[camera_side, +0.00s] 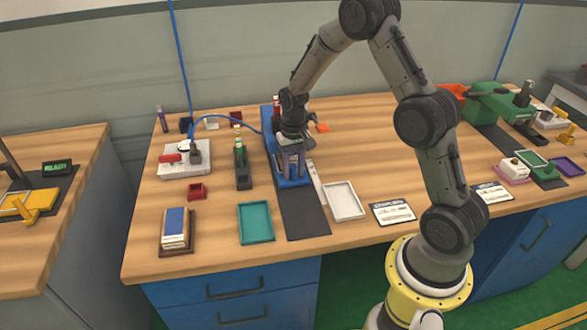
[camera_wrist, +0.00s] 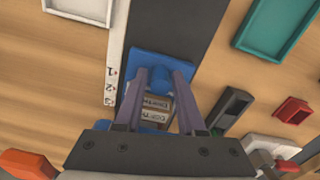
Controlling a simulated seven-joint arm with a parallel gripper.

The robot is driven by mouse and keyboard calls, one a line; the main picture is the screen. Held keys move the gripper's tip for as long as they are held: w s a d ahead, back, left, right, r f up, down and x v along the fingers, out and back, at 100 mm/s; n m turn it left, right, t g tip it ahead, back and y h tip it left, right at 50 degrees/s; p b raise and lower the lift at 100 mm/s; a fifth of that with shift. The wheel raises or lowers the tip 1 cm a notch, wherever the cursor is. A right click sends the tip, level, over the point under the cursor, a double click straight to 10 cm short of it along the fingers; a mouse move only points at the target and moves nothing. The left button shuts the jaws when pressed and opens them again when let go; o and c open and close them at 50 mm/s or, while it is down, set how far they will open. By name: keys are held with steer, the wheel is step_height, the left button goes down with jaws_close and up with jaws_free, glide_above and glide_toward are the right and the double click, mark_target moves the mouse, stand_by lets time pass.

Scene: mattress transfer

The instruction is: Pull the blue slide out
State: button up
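The blue slide (camera_wrist: 160,60) shows in the wrist view as a flat blue plate with a raised blue part between my fingertips. In the side view the blue slide (camera_side: 290,184) sticks out at the front of a tall blue fixture (camera_side: 267,117), over a dark strip. My gripper (camera_wrist: 161,75) points down over the slide, its two purple-grey fingers apart, one on each side of the raised part. I cannot tell whether they touch it. In the side view my gripper (camera_side: 292,165) hides much of the fixture.
A ruler strip (camera_wrist: 115,55) marked with numbers lies beside the dark strip (camera_side: 302,213). A white tray (camera_side: 343,214) and a teal tray (camera_side: 269,237) flank the strip. A green-and-black device (camera_side: 241,167) stands to the left. The dark strip in front of the slide is clear.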

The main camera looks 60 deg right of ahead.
jaws_close()
stand_by(1.1)
